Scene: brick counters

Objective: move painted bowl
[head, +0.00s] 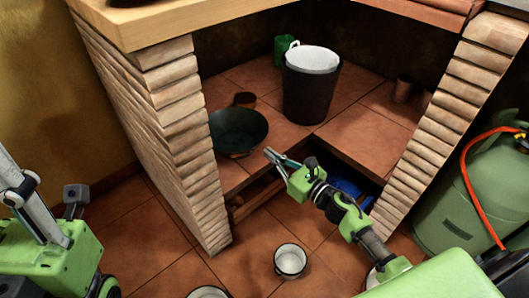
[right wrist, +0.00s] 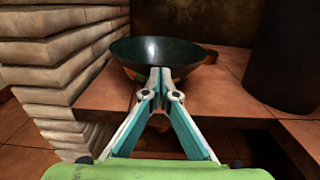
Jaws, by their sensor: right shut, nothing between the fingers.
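A dark green bowl (head: 238,131), which I take to be the painted bowl, stands on the tiled shelf beside the left brick pillar. It also shows in the right wrist view (right wrist: 150,49), wide-rimmed, with some orange colour low on its outside. My right gripper (head: 270,155) is shut and empty, just in front of the bowl. In the right wrist view its closed fingertips (right wrist: 160,74) overlap the bowl's lower front. I cannot tell whether they touch it. My left gripper is not in view; only parts of my left arm show.
Brick pillars (head: 180,120) flank the shelf. A dark bucket (head: 310,95) stands right of the bowl, with a small brown pot (head: 245,99) and a green mug (head: 284,46) behind. A white pot (head: 290,260) is on the floor. A green gas cylinder (head: 455,200) is at right.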

